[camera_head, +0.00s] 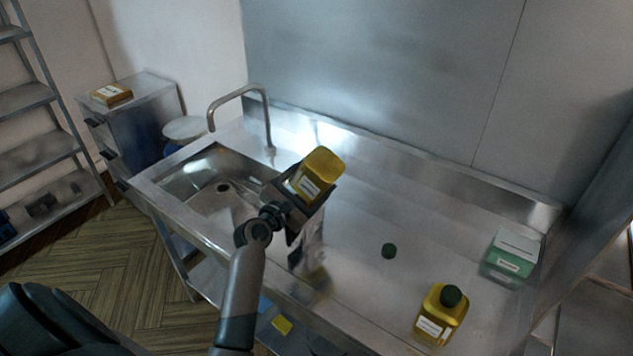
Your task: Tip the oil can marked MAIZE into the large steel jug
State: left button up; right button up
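A yellow oil can (321,165) with a white label is tilted in my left gripper (304,192), which is shut on it above the steel counter. Its label is too small to read, and its mouth is hidden. A shiny steel vessel, apparently the large jug (309,256), stands below the gripper, partly hidden by it. I cannot see whether oil is flowing. A second yellow can (437,322) with a green cap stands upright at the counter's front right; its label is unreadable too. My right gripper is not in view.
A loose green cap (389,251) lies on the counter (365,215). A green and white box (514,254) stands at the right. A sink (205,180) with a tap (267,120) is at the left. The counter's middle back is clear.

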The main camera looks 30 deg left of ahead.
aim_at(312, 163)
pick_arm(q)
jog(key=shift+a+r+n, duration=0.1)
jog(key=shift+a+n, duration=0.1)
jog(key=shift+n, duration=0.1)
dwell(0.5)
dwell(1.2)
jog(key=shift+r, duration=0.1)
dwell(1.2)
jog(key=shift+r, duration=2.4)
